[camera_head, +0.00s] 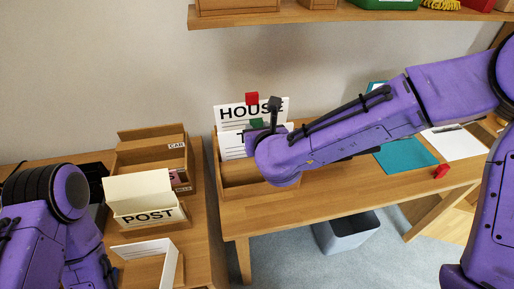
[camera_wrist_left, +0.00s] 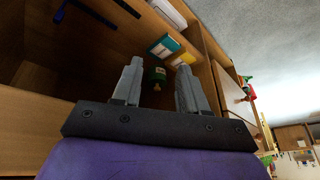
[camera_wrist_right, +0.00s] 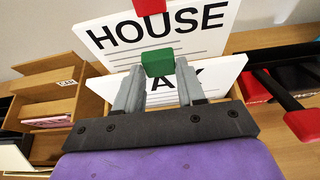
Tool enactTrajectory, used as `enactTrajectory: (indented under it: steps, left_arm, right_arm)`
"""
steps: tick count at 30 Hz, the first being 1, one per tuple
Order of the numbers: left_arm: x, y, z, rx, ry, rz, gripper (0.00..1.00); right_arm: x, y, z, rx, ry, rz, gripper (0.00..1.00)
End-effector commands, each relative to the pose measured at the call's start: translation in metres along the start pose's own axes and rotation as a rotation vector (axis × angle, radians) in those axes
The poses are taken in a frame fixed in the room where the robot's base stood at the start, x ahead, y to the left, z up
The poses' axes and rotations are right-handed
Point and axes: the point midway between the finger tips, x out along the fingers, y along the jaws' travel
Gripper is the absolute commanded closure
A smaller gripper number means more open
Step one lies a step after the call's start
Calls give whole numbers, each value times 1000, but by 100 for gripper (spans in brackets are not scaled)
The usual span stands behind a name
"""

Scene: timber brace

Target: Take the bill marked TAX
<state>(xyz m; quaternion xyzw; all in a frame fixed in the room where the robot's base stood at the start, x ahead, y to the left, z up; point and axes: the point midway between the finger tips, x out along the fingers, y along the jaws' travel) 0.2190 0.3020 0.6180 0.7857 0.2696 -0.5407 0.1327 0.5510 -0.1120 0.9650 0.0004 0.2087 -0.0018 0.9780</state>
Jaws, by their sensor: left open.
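A white bill with a green tab (camera_wrist_right: 158,62) stands upright in a wooden box. Its large word is partly hidden by my right fingers in the right wrist view, where "A" and part of an X show. In the head view a "T" shows on this bill (camera_head: 231,147). My right gripper (camera_wrist_right: 160,78) is at the green tab, with its fingers either side of it, spread as wide as my open left fingers. Behind it stands the HOUSE bill (camera_wrist_right: 205,22) with a red tab (camera_head: 252,98). My left gripper (camera_wrist_left: 160,80) is open and empty, away from the bills.
The bill box (camera_head: 223,180) stands on the right desk. On the left table are a POST box (camera_head: 118,188), a CAR box (camera_head: 150,136) and an open white-fronted box (camera_head: 140,250). A teal folder (camera_head: 405,158) and white paper (camera_head: 455,141) lie further right. A grey bin (camera_head: 347,234) is below.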

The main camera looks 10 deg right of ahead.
Motion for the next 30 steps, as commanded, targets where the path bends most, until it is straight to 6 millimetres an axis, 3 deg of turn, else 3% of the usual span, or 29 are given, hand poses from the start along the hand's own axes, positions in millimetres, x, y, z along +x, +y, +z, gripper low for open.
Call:
enactTrajectory:
  steps: [1,3,30]
  left_arm:
    - [0,0,0,0,0,0,57]
    - [0,0,0,0,0,0,57]
    - [-17,-2,-7,0,0,0,57]
  right_arm:
    - [0,0,0,0,0,0,78]
    - [0,0,0,0,0,0,100]
    - [-10,0,24,0,-1,0,100]
